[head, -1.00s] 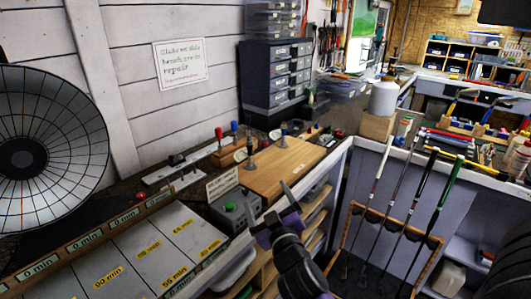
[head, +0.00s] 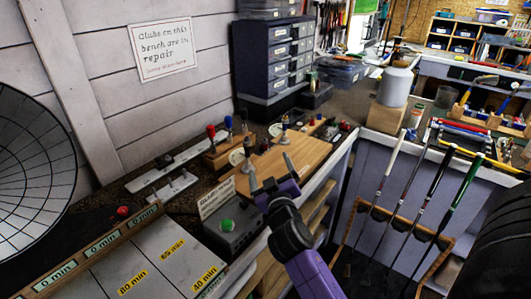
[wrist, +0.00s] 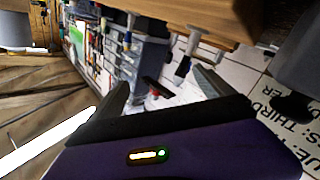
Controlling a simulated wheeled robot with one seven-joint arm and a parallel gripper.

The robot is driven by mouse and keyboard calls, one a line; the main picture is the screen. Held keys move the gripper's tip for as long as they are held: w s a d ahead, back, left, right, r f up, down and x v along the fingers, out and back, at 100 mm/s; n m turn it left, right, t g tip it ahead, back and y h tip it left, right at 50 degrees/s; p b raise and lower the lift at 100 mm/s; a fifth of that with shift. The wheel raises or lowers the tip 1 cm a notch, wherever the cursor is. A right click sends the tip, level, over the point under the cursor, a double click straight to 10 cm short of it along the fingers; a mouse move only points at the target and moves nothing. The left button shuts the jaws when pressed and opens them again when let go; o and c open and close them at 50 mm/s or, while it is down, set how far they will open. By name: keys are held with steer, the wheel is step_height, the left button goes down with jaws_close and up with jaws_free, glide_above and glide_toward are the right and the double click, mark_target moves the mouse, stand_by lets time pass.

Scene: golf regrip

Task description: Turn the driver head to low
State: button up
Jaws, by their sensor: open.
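I cannot pick out a driver head for certain. Small fittings stand on the bench by a wooden board (head: 308,150): one metal post (head: 285,130) and another post (head: 247,146), with pale round discs (head: 236,157) beside them. Their markings are too small to read. My gripper (head: 268,168) is open and empty, its fingers in front of the board's near left part in the head view. My gripper also shows in the wrist view (wrist: 160,90), with nothing held between its fingers. My gripper hides part of the board.
A grey box with a green button (head: 228,225) stands left of my gripper. Labelled trays (head: 150,270) lie at the lower left, by a large round dish (head: 30,165). A rack of several clubs (head: 400,205) stands right. Dark drawers (head: 280,60) stand at the back.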

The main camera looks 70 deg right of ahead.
mark_target(263, 163)
steer(key=p+x, duration=0.1)
steer(key=x, duration=0.5)
steer(key=shift+p, duration=0.35)
steer(key=shift+c, duration=0.2)
steer(key=shift+a, duration=0.1)
jaws_close()
steer(key=shift+w+a+f+b, duration=0.2)
steer(key=shift+a+f+b, duration=0.05)
steer(key=shift+b, duration=1)
steer(key=shift+w+a+m+g+h+b, duration=0.15)
steer(key=shift+m+g+h+b, duration=0.3)
steer(key=shift+b, duration=0.6)
steer(key=shift+a+r+g+b, duration=0.15)
steer(key=shift+g+b, duration=0.2)
steer(key=shift+b, duration=0.2)
steer(key=shift+r, duration=0.1)
